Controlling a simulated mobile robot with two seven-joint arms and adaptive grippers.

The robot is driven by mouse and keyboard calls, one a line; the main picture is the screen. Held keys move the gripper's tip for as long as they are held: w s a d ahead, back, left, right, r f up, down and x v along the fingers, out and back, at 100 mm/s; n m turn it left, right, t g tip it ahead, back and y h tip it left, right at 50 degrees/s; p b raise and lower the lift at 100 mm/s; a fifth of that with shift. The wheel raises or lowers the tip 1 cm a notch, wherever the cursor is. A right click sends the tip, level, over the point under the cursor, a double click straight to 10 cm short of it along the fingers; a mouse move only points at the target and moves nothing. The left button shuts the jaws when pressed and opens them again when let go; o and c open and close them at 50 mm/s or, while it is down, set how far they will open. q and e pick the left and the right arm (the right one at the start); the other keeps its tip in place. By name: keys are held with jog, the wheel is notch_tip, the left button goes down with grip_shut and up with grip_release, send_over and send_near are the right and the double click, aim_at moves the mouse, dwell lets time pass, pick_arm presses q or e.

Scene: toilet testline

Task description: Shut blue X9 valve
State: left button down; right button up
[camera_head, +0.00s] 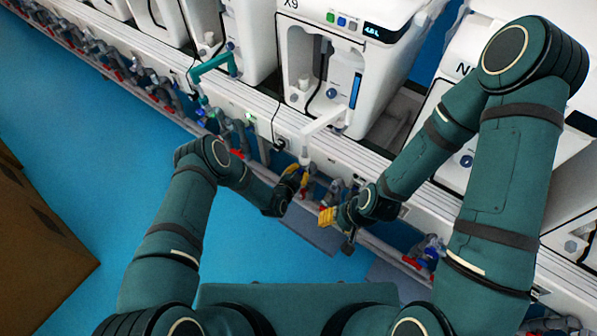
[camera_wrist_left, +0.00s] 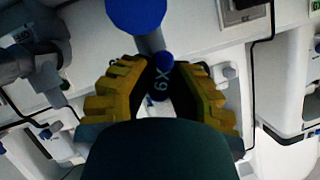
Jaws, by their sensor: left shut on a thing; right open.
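The X9 machine (camera_head: 335,55) is a white unit with X9 on its front, at the top middle of the head view. My left gripper (camera_head: 297,177) is at the rail below it. In the left wrist view, the yellow fingers of my left gripper (camera_wrist_left: 163,72) are shut on the dark blue valve handle marked X9 (camera_wrist_left: 160,84). The fingers and the wrist hide part of the valve. My right gripper (camera_head: 328,217) has yellow fingers. It is open, lower and to the right, close to the rail and apart from the left gripper.
A row of similar white machines stands along the white bench edge (camera_head: 360,158). Several valves with red handles (camera_head: 164,97) line the rail at the left. A teal bent pipe (camera_head: 212,64) rises left of X9. The blue floor (camera_head: 95,150) is open; a brown box (camera_head: 40,235) stands left.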

pick_arm(q)
jog(key=shift+d+m+t+y, duration=0.1)
jog(key=shift+m+t+y, duration=0.2)
jog(key=shift+m, duration=0.3)
jog(key=c, duration=0.9)
grip_release()
jog(key=v, duration=1.2)
